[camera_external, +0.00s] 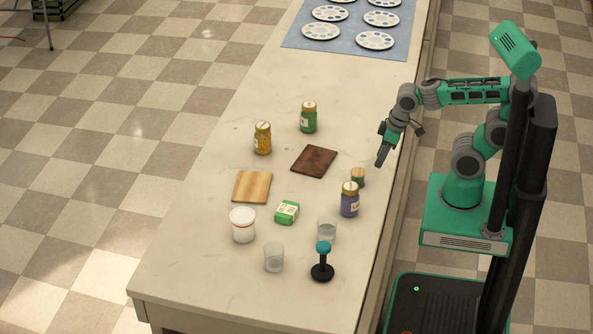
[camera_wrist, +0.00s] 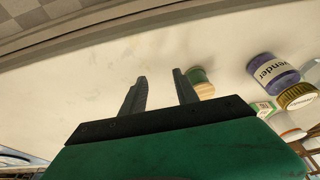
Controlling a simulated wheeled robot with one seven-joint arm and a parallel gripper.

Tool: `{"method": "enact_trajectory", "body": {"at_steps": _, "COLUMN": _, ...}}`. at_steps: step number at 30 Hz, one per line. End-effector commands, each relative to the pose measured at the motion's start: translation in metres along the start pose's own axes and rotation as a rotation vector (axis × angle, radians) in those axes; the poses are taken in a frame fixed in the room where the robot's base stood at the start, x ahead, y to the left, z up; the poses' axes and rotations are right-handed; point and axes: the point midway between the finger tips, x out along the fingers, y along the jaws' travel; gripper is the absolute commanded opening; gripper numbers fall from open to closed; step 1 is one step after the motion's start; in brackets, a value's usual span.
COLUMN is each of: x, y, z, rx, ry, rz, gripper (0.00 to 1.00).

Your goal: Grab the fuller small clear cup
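Two small clear cups stand on the counter near its front end. One clear cup (camera_external: 327,231) is at the right, behind the black and teal stand, and seems to hold some clear liquid. The other clear cup (camera_external: 274,257) is further left and nearer the camera, and looks empty or nearly so. My gripper (camera_external: 381,162) is above the counter's right edge, well behind both cups and apart from them. In the wrist view my gripper (camera_wrist: 160,92) has its two fingers spread with nothing between them. Neither clear cup can be made out clearly in the wrist view.
A black stand with a teal top (camera_external: 322,262) is close to the right cup. A white tub (camera_external: 242,225) and green box (camera_external: 287,212) are nearby.

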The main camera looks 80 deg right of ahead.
Motion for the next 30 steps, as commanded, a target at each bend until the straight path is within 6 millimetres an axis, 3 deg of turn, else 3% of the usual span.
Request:
{"method": "enact_trajectory", "body": {"at_steps": 8, "x": 0.0, "y": 0.0, "z": 0.0, "rx": 0.0, "ry": 0.0, "rz": 0.0, "gripper": 0.36}}
{"method": "enact_trajectory", "body": {"at_steps": 24, "x": 0.0, "y": 0.0, "z": 0.0, "rx": 0.0, "ry": 0.0, "rz": 0.0, "gripper": 0.8}}
{"method": "enact_trajectory", "body": {"at_steps": 30, "x": 0.0, "y": 0.0001, "z": -0.0001, "rx": 0.001, "ry": 0.0, "rz": 0.0, "gripper": 0.8}}
